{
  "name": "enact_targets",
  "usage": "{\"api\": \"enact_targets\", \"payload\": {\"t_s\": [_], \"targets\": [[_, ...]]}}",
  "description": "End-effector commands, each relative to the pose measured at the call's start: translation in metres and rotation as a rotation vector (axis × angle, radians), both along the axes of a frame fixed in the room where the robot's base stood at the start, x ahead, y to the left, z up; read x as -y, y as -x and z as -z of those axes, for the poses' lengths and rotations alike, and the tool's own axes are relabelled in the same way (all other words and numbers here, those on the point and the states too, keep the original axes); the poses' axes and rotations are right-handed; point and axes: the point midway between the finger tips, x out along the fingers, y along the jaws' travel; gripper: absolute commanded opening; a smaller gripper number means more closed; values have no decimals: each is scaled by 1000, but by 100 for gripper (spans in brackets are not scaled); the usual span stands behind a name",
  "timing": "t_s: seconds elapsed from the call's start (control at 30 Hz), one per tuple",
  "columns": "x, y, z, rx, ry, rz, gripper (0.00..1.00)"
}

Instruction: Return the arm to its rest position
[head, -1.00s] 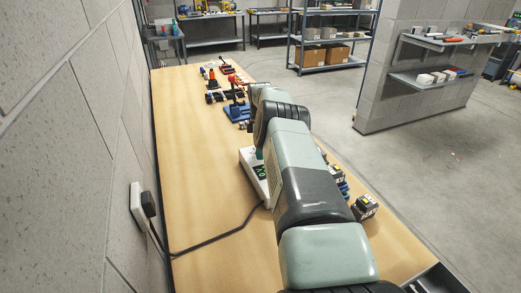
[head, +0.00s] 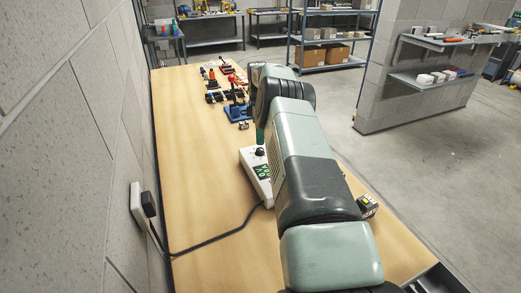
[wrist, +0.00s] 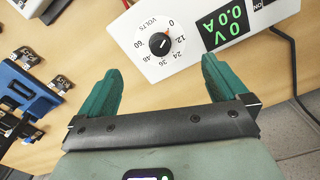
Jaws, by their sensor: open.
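My arm (head: 310,185) reaches forward over the bench, its upper end raised above the white power supply. My gripper (wrist: 160,72) is open and empty in the wrist view, its two green fingers spread apart. One green finger shows in the head view beside the upper link; the rest of the gripper is mostly hidden by the arm. The white power supply (head: 250,163) sits on the bench below the gripper. In the wrist view, the power supply (wrist: 190,50) has a black volts knob (wrist: 160,43) and a green display reading 0 V and 0.0 A.
A blue fixture (head: 237,111) and several small parts stand at the far end of the wooden bench (head: 205,200). A small dark block (head: 368,205) sits near the right edge. A black cable runs to a wall outlet (head: 138,203).

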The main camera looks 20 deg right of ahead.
Motion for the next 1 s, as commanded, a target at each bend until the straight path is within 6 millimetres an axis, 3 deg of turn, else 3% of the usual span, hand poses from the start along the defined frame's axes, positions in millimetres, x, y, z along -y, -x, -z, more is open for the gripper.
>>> {"api": "enact_targets", "payload": {"t_s": [0.33,0.47,0.63,0.77,1.0], "targets": [[0,0,-1,1,0,0,100],[-9,-3,-23,15,7,16,100],[-41,0,-101,65,28,91,100],[-71,19,-167,111,40,179,100],[-121,87,-269,201,40,363,100]]}}
